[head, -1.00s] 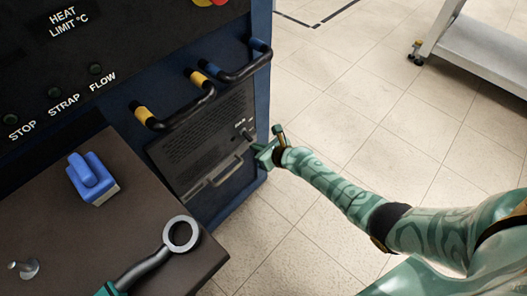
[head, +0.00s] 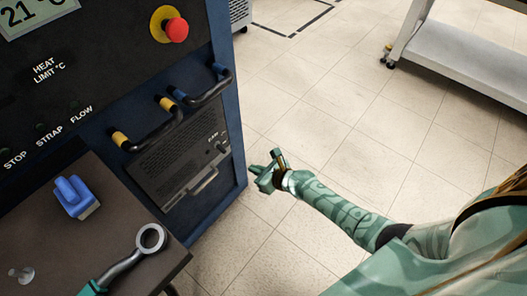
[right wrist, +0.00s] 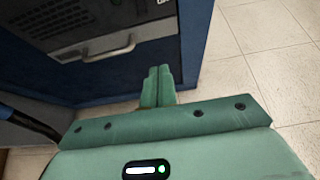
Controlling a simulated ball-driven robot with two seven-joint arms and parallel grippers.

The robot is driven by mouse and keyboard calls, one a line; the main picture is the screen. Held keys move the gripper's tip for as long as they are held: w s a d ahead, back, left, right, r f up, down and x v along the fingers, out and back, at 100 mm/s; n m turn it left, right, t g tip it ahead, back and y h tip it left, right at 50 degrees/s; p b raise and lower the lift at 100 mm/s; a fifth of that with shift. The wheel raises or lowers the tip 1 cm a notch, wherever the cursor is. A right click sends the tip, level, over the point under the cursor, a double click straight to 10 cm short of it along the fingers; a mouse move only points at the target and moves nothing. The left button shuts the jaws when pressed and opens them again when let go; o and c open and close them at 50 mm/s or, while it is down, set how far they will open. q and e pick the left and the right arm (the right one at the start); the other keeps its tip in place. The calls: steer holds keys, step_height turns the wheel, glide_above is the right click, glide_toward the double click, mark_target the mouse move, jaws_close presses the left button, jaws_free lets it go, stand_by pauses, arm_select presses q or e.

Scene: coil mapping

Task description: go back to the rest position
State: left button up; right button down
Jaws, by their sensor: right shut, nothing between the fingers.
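My right gripper (head: 266,174) is in the head view at the end of my patterned green right arm, in free air over the tiled floor, just right of the blue machine (head: 230,125). In the right wrist view its two green fingers (right wrist: 157,84) are together with nothing between them. The machine's grey vented panel with a handle (head: 182,155) is beside the gripper, apart from it in the head view. The panel's handle also shows in the right wrist view (right wrist: 108,50).
A dark table (head: 121,232) at lower left bears a blue block-like tool (head: 75,196), a ring-ended wrench (head: 128,263) and a small metal knob (head: 20,273). A white wheeled cart (head: 460,60) stands at upper right. Floor between is clear.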

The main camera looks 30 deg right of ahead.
steer(key=shift+v, duration=0.9)
steer(key=shift+f, duration=0.1)
